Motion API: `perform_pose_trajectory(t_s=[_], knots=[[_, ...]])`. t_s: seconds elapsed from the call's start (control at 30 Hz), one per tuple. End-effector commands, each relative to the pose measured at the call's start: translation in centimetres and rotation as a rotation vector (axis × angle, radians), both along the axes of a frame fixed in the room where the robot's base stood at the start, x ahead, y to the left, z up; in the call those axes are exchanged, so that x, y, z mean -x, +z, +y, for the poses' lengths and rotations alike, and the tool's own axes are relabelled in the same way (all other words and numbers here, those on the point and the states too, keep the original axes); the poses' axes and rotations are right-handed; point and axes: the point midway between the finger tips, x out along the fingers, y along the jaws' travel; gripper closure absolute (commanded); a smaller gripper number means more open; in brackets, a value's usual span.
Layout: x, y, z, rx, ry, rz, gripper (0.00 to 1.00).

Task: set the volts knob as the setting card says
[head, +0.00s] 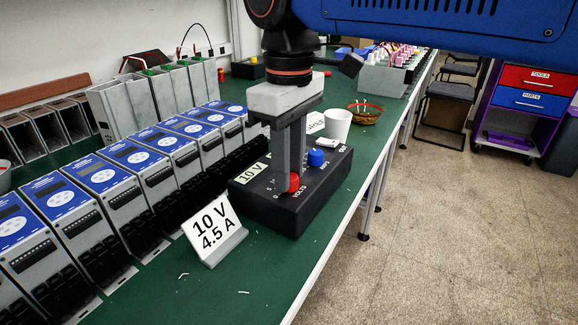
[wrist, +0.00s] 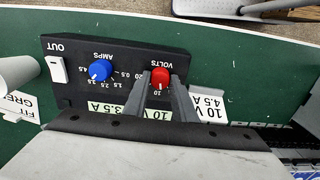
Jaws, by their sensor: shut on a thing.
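The black power box (head: 262,212) stands on the green bench with a red VOLTS knob (head: 294,183) and a blue AMPS knob (head: 315,158). The setting card (head: 214,230) leans in front of it and reads 10 V, 4.5 A. My gripper (wrist: 161,80) points down at the box, shut on the red knob (wrist: 160,75), with a finger on either side. The box's display (wrist: 143,112) reads 10 V, 3.5 A in the wrist view, partly covered by my fingers. The red knob's exact pointer direction is hard to make out. The blue knob (wrist: 99,70) stands clear of the fingers.
A white OUT switch (wrist: 57,70) is on the box. A row of blue-and-grey soft starter units (head: 101,176) stands to the left. A white cup (head: 338,124) and a basket (head: 365,113) stand behind the box. The bench's right edge is close to the box.

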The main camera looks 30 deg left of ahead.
Motion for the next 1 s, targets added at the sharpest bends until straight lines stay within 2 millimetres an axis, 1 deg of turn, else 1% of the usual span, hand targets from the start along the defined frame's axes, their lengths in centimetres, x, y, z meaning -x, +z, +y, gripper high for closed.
perform_pose_trajectory(t_s=[0.2, 0.4, 0.93, 0.97, 1.0], knots=[[-0.04, 0.05, 0.02, -0.001, -0.129, -0.001, 0.98], [-0.05, 0.06, 0.01, -0.002, -0.197, -0.001, 0.98], [-0.05, 0.08, 0.01, -0.002, -0.225, -0.001, 0.98], [-0.05, 0.08, 0.01, -0.002, -0.225, -0.001, 0.73], [-0.05, 0.08, 0.01, -0.002, -0.225, -0.001, 0.64]])
